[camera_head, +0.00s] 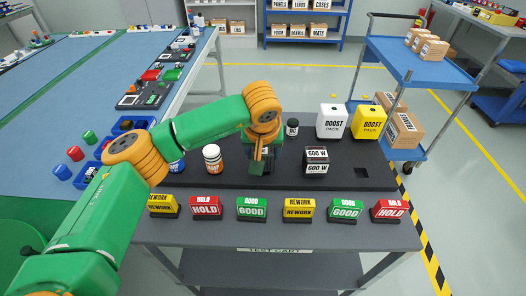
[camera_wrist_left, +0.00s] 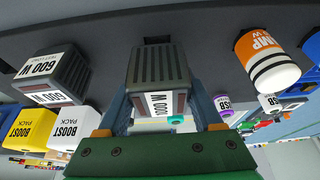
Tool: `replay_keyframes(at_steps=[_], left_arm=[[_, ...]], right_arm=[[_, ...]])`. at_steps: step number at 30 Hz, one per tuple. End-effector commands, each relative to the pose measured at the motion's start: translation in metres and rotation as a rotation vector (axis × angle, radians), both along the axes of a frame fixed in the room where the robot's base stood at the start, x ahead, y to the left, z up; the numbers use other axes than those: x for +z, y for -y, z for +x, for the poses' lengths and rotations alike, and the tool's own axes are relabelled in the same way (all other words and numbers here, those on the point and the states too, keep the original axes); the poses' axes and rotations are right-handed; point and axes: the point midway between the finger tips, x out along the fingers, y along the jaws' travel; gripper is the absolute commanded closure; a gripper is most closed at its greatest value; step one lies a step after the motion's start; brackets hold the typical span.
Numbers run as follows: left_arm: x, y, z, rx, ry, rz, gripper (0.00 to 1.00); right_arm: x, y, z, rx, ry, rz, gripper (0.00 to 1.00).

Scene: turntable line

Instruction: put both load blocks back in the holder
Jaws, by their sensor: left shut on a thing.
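My left gripper (camera_head: 258,158) is over the dark board on the cart, shut on a load block. In the left wrist view the dark ribbed load block (camera_wrist_left: 160,75) with a white 600 W label sits between the fingers (camera_wrist_left: 165,108). A small dark recess (camera_wrist_left: 157,40) shows just beyond its end; I cannot tell whether the block touches the board. The other load block (camera_head: 316,161), also marked 600 W, stands on the board to the right, apart from the gripper. The dark board (camera_head: 345,178) has a square opening (camera_head: 362,173) at its right. My right gripper is not in view.
White (camera_head: 331,122) and yellow (camera_head: 369,123) boost packs stand behind the free block. An orange-and-white bottle (camera_head: 212,160) is left of the gripper. Several HOLD, GOOD and REWORK blocks (camera_head: 300,209) line the cart's front. A blue trolley (camera_head: 420,70) stands back right.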

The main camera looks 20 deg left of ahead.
Motion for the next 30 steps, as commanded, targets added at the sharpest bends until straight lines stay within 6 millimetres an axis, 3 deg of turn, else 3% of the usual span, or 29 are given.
replay_keyframes(at_steps=[29,30], left_arm=[[-0.019,0.0,0.0,0.0,0.002,0.0,1.0],[-0.018,0.0,0.0,0.0,0.002,0.0,0.27]], right_arm=[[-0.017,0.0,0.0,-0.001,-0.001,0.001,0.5],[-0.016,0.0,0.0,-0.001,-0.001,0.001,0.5]])
